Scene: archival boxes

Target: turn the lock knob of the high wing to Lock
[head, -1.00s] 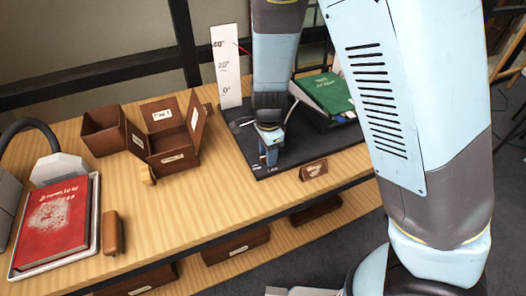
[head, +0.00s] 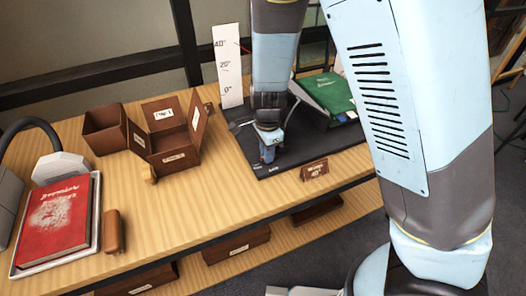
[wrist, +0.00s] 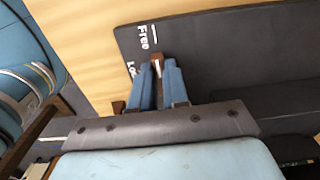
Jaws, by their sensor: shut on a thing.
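My gripper (wrist: 158,72) points down at the front left corner of the black board (wrist: 215,45). Its blue fingers are shut on a small brown lock knob (wrist: 156,64) with a pale line on it. The printed word Free (wrist: 144,37) and its tick show beyond the knob. The Lock label (wrist: 131,70) is partly hidden by the left finger. In the head view my gripper (head: 268,150) covers the knob. A green book (head: 328,93) lies on the dark cradle behind and right of my gripper.
A white angle gauge (head: 229,70) stands at the board's back left. A brown sign (head: 314,170) stands at its front edge. Brown boxes (head: 172,143), a brown handled object (head: 114,232) and a red book (head: 55,222) on a tray lie left. Bare table lies between.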

